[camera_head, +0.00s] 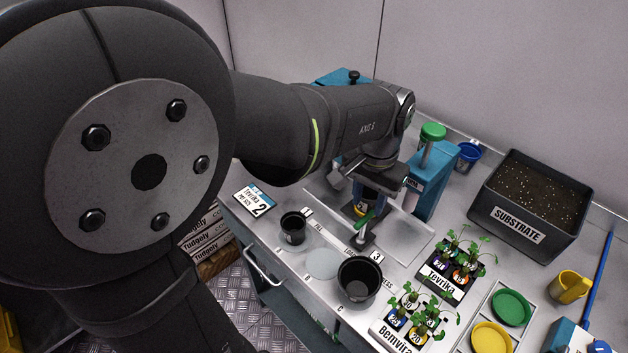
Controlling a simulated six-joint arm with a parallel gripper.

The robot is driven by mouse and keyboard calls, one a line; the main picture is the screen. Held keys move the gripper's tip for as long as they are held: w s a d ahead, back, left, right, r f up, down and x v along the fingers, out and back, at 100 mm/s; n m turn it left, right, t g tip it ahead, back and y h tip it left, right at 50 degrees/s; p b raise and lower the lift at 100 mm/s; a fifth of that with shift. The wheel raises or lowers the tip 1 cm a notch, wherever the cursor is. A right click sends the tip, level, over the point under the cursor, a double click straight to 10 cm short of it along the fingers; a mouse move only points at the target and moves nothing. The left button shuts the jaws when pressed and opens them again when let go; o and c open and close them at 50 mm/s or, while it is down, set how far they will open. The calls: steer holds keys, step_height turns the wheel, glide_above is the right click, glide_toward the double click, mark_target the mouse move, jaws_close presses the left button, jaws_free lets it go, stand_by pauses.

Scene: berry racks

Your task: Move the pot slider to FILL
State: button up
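The pot slider station is a pale plate (408,240) on the bench, with a printed strip (335,240) along its front. FILL is readable near the left end of the strip, and a partly hidden word ending in ESS is near the right end. A metal post with a green handle (368,217) stands at the strip's middle. A dark and blue part with a yellow mark (361,208) sits just behind it; I cannot tell if it is the slider's pot. My gripper (366,192) is low over this spot, and its fingertips are mostly hidden.
Black pots stand at the bench front, one smaller (293,230) and one larger (359,282), with a pale disc (323,263) between. A teal column (433,180) rises right of my gripper. Plant trays, a SUBSTRATE box (510,227) and a yellow mug (568,287) crowd the right.

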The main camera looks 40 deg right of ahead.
mark_target(361, 239)
step_height(361, 239, down, 10)
steer(key=shift+f, duration=0.15)
stand_by(0.3)
jaws_close()
